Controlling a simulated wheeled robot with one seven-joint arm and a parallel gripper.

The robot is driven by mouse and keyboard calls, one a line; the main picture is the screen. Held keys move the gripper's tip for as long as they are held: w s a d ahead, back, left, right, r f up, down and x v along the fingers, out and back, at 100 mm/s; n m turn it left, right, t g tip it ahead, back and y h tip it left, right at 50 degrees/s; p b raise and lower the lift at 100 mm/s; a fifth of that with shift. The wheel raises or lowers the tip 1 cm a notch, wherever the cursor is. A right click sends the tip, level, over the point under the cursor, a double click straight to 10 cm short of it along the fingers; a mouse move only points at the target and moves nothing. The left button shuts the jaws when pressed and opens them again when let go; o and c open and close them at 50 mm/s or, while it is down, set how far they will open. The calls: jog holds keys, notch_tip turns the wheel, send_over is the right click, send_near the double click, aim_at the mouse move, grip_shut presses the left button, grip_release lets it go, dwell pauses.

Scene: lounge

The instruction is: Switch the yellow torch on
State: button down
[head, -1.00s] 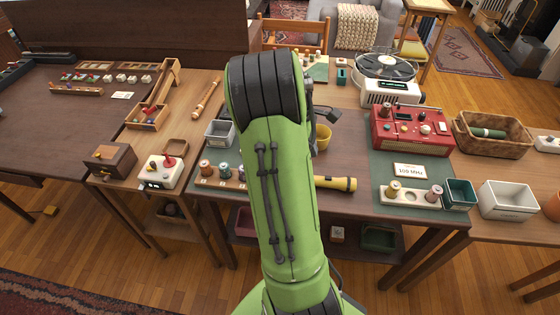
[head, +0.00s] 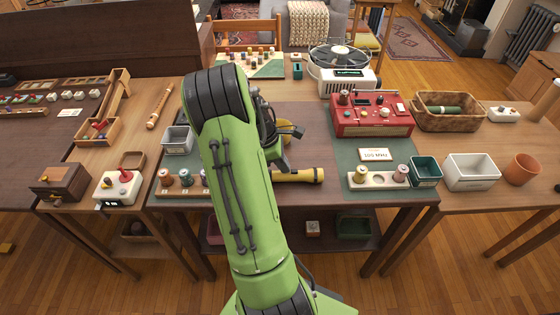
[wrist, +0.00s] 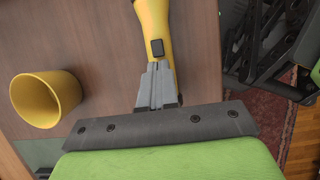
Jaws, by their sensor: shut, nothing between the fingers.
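The yellow torch (head: 306,175) lies on the middle table near its front edge, its left part hidden behind my arm in the head view. In the wrist view the torch (wrist: 155,18) runs up from the fingertips, with a black switch (wrist: 157,47) on its upper face. My gripper (wrist: 157,66) is shut and empty, over the torch body. Its tips are just below the switch in the picture; I cannot tell whether they touch the torch. My arm hides the fingertips in the head view. Whether the torch is lit does not show.
A red radio (head: 370,118), a rack with spools (head: 378,179) and a green bin (head: 425,170) are to the right. A grey bin (head: 178,139) is to the left.

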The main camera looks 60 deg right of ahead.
jog(key=shift+s+d+r+p, duration=0.1)
jog(key=shift+s+d+p, duration=0.2)
jog(key=shift+s, duration=0.35)
jog(key=shift+s+d+p, duration=0.3)
jog(key=shift+s, duration=0.3)
jog(key=shift+w, duration=0.1)
jog(key=p+v, duration=0.9)
jog(key=v, duration=0.1)
